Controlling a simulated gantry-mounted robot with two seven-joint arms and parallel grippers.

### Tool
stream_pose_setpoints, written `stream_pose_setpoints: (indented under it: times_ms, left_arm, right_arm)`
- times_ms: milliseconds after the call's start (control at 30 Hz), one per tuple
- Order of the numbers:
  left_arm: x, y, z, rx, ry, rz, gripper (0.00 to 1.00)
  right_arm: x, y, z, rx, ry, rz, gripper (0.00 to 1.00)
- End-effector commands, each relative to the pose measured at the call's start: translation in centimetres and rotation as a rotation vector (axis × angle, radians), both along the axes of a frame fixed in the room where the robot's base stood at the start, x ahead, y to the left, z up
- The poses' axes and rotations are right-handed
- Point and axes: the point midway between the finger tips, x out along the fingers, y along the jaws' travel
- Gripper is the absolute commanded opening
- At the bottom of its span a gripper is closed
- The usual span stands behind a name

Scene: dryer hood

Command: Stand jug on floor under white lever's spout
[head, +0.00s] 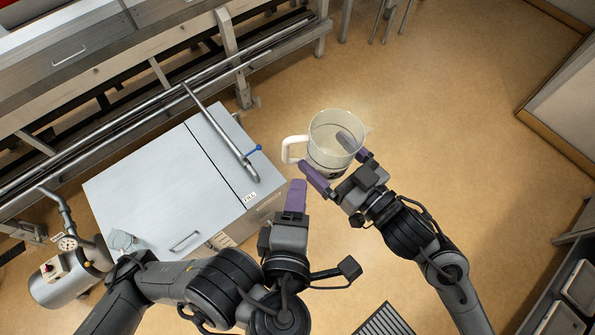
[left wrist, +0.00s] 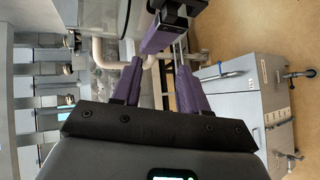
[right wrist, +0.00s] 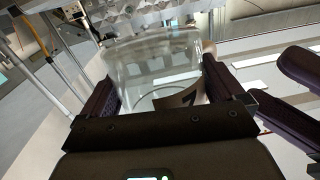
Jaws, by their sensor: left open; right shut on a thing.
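The clear jug (head: 335,133) with a white handle (head: 291,149) is in the air, held between the purple fingers of my right gripper (head: 334,163). In the right wrist view the jug's clear wall (right wrist: 155,70) fills the space between the fingers. My left gripper (head: 296,186) is open and empty, just below the handle in the head view and apart from it.
The grey cabinet (head: 150,190) stands left of the jug, with a gauge and tank (head: 70,275) at its lower left. A metal frame with rails (head: 150,95) runs behind. The tan floor (head: 440,110) is clear to the right of the jug.

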Motion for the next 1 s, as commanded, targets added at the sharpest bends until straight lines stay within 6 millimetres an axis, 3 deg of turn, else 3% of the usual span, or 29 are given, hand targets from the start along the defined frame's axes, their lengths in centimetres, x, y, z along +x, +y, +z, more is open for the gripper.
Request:
stream_pose_setpoints:
  times_ms: [200, 400, 800, 1000]
  left_arm:
    - [1.4, -0.2, 3.9, 0.026, -0.138, -0.016, 0.43]
    - [2.4, -0.2, 5.7, 0.028, -0.192, -0.013, 0.43]
    - [6.2, -0.7, 5.3, 0.028, -0.199, -0.012, 0.43]
    - [6.9, -0.9, 5.0, 0.027, -0.195, -0.014, 0.43]
  right_arm:
    - [0.0, 0.0, 0.0, 0.001, -0.001, 0.0, 0.61]
    - [0.0, 0.0, 0.0, 0.001, -0.001, 0.0, 0.61]
    - [-0.1, 0.1, 0.1, 0.001, -0.002, 0.002, 0.62]
    - [-0.2, 0.2, 0.1, 0.0, -0.004, 0.007, 0.62]
